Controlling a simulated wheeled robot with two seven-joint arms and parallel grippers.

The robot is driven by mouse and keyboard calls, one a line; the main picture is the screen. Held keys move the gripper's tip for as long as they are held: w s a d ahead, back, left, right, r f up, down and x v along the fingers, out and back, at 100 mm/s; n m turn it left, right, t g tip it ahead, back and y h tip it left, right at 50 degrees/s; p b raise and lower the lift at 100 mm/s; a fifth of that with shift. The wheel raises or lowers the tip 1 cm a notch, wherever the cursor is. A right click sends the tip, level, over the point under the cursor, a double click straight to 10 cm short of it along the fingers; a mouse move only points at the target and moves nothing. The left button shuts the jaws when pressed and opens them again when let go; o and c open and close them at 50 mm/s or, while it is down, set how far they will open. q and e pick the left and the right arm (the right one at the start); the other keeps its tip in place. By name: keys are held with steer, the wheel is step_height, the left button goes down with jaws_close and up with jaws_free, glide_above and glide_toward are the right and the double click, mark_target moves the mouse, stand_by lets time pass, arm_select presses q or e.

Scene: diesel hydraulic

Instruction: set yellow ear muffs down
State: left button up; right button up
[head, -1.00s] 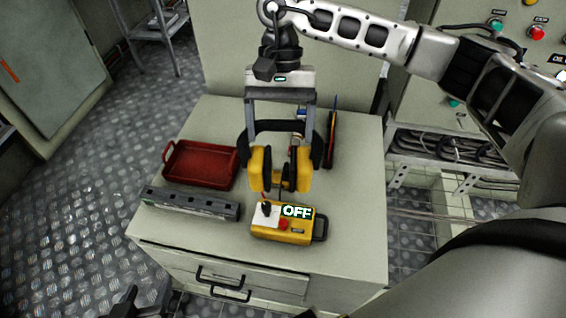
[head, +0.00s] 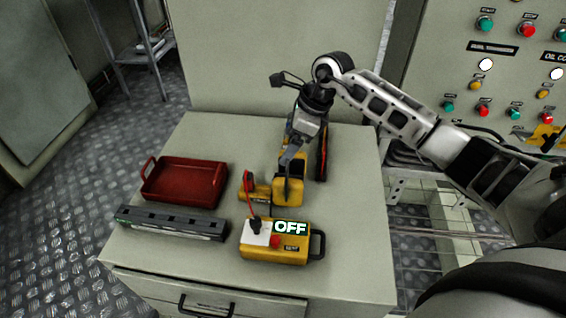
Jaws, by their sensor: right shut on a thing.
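The yellow ear muffs (head: 289,192) are in my right gripper (head: 291,157), over the middle of the cabinet top (head: 225,138). My right gripper is seen edge-on and shut on them; its fingers hide part of them. One yellow cup faces the front, low down, close behind the yellow box marked OFF. I cannot tell whether the muffs touch the cabinet top. My left gripper is not in view.
The yellow box (head: 262,252) with a red button stands at the front. A yellow tool with a red part (head: 254,190) lies just left of the muffs. A red tray (head: 185,183) and a grey bar (head: 170,222) are at the left. A control panel (head: 500,70) stands at the right.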

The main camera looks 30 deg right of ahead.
glide_above(290, 166)
steer(key=s+a, duration=0.2)
steer(key=s, duration=0.1)
steer(key=shift+w+d+f, duration=0.1)
steer(key=shift+w+f, duration=0.05)
steer(key=shift+f, duration=1.1)
steer(key=shift+w+d+f, duration=0.1)
steer(key=shift+f, duration=1.1)
steer(key=shift+f+b, duration=0.2)
steer(key=shift+b, duration=0.2)
steer(key=o, duration=1.4)
steer(key=shift+c, duration=0.2)
